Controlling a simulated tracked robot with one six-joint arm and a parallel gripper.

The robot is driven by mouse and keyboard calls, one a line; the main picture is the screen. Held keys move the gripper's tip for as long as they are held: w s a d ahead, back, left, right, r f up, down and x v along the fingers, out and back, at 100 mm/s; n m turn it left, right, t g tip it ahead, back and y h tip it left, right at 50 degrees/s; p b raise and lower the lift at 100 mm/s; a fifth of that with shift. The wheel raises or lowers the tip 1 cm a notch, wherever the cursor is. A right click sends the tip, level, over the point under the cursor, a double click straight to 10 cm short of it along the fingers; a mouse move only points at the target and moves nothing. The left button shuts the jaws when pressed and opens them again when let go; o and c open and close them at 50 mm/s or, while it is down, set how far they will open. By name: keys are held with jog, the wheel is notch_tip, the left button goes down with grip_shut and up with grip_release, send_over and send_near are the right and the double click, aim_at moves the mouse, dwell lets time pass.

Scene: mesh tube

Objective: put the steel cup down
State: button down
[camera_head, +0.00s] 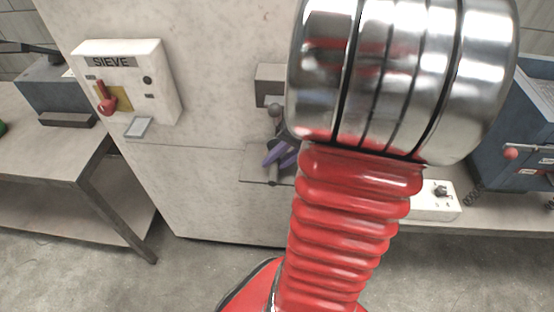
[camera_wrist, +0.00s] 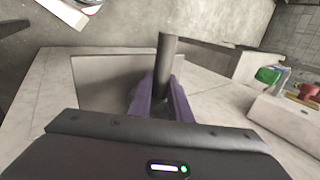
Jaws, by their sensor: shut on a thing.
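My gripper (camera_head: 280,152) has purple fingers and shows small in the head view, partly hidden behind my own arm. In the wrist view my gripper (camera_wrist: 160,100) is shut on a narrow dark grey cylinder, which I take to be the steel cup (camera_wrist: 166,60). The cylinder stands out beyond the fingers, and its lower part is hidden between them. I cannot see into it. A flat grey plate (camera_wrist: 105,82) lies beside the fingers in the wrist view. I cannot tell whether the cup touches any surface.
The pale cabinet carries a white SIEVE box (camera_head: 150,82) with a red lever (camera_head: 106,104). A small grey box (camera_head: 270,84) is on the cabinet near my gripper. A bench (camera_head: 48,152) stands at left, and blue-grey equipment (camera_head: 518,135) at right. My arm blocks the middle.

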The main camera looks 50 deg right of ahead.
jog(key=c, duration=1.6)
grip_release()
jog(key=shift+f, duration=0.1)
jog(key=shift+c, duration=0.2)
jog(key=v, duration=1.2)
